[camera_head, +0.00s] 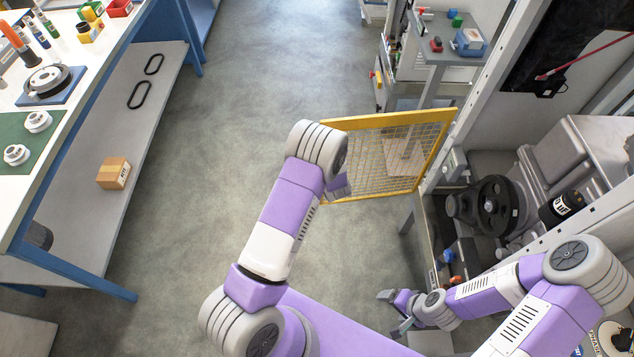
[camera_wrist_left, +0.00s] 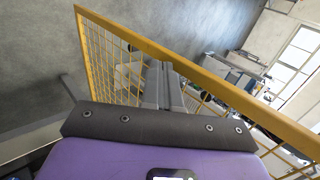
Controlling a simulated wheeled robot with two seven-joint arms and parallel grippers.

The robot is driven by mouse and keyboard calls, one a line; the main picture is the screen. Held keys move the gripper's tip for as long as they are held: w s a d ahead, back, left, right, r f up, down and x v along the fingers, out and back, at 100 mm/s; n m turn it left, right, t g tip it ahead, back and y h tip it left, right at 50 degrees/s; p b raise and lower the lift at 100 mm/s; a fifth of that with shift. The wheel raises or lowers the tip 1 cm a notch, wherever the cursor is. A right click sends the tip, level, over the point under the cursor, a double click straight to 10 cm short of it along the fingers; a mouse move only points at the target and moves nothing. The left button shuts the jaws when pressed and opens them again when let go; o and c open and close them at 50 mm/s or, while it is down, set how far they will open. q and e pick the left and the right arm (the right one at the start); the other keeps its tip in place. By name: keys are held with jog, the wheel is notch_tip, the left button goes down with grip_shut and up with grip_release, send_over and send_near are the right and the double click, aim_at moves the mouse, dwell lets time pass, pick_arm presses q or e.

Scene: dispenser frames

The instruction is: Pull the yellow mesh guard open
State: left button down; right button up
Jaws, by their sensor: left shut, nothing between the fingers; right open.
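The yellow mesh guard (camera_head: 385,158) stands swung out from the machine's frame into the aisle, joined to the post at its right edge. It also fills much of the left wrist view, where its yellow top rail (camera_wrist_left: 190,62) runs across. My left gripper (camera_head: 338,186) is at the guard's free left edge, mostly hidden behind my wrist. In the left wrist view its fingers (camera_wrist_left: 163,82) are together and empty, in front of the mesh; contact cannot be told. My right gripper (camera_head: 391,312) is open and empty, low in front of the machine opening.
The machine bay holds a black handwheel (camera_head: 497,204) and grey housings. A workbench (camera_head: 100,45) with a lower shelf carrying a cardboard box (camera_head: 114,173) stands at left. A grey side table (camera_head: 450,42) stands behind the guard. The floor between is clear.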

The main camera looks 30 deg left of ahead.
pick_arm(q)
jog(key=shift+w+a, duration=0.3)
jog(key=shift+w, duration=0.15)
jog(key=shift+s, duration=0.1)
jog(key=f+p+v, duration=0.1)
jog(key=v, duration=0.5)
jog(key=s+d+f+p+v, duration=0.1)
jog(key=p+v, duration=0.1)
jog(key=v, duration=0.5)
jog(key=shift+s, duration=0.2)
